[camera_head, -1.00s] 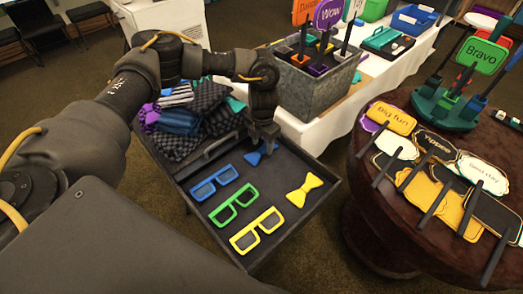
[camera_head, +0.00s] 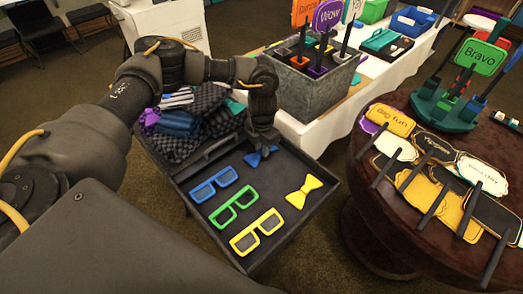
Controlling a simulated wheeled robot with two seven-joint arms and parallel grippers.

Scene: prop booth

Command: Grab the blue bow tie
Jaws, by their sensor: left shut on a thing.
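The blue bow tie (camera_head: 254,158) is in the black tray (camera_head: 283,229), near its far side and partly hidden by my left gripper. My left gripper (camera_head: 262,152) points down from above and is shut on the bow tie. I cannot tell whether the bow tie is clear of the tray floor. My right gripper is not in view.
The tray also holds a yellow bow tie (camera_head: 304,190) and blue (camera_head: 214,184), green (camera_head: 234,208) and yellow glasses (camera_head: 257,232). Folded cloths (camera_head: 180,124) lie behind. A grey sign bin (camera_head: 315,86) stands beyond. A round table (camera_head: 385,215) with signs stands right.

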